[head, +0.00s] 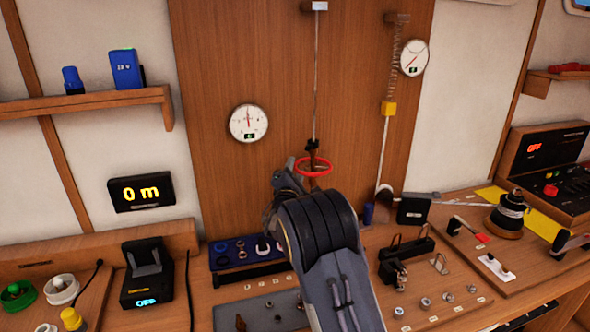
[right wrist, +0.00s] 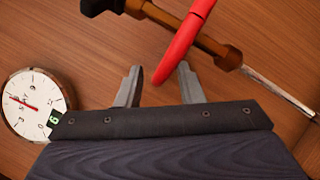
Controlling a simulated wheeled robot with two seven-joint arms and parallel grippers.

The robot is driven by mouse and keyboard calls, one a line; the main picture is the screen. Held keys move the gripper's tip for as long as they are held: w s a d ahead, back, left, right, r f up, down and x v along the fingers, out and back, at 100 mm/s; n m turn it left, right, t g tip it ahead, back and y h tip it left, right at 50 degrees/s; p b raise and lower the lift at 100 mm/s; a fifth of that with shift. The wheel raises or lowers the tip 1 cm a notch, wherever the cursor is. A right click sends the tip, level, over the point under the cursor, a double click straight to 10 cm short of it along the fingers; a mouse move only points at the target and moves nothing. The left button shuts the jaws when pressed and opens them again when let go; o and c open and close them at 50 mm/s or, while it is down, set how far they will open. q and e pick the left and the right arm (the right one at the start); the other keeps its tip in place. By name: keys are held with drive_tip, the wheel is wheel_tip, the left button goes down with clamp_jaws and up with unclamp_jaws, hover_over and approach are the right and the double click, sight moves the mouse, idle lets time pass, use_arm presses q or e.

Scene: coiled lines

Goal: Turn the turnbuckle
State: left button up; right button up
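The turnbuckle (head: 313,148) hangs on a vertical rod in front of the wood panel, with a red ring (head: 314,166) around it. In the right wrist view the turnbuckle shows as a bronze body (right wrist: 222,52) with a bright rod at one end. The red ring (right wrist: 186,42) crosses it there. My right gripper (right wrist: 158,68) is open, and the near part of the ring lies between its two fingers, with gaps visible on both sides. In the head view my right arm hides most of the right gripper (head: 290,178). My left gripper is not in view.
A white dial (head: 248,123) is on the panel left of the turnbuckle. A spring (head: 400,50) with a yellow block (head: 389,108) hangs to the right, near a second dial (head: 414,58). The bench below holds a blue tray (head: 225,264) and several small fittings.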

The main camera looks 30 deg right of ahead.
clamp_jaws()
drive_tip(key=shift+w+m+g+h+b, duration=0.35)
drive_tip(key=shift+w+m+g+h, duration=0.05)
drive_tip(key=shift+m+g+h, duration=0.45)
drive_tip(key=shift+w+d+m+g+h, duration=0.15)
drive_tip(key=shift+m+g+h, duration=0.4)
drive_tip(key=shift+g, duration=0.25)
drive_tip(key=shift+w+d+m+g+h, duration=0.2)
drive_tip(key=shift+m+g+h, duration=0.2)
drive_tip(key=shift+g+h, duration=0.25)
drive_tip(key=shift+w+d+m+g+h, duration=0.15)
drive_tip(key=shift+m+g+h, duration=0.35)
drive_tip(key=shift+g, duration=0.4)
unclamp_jaws()
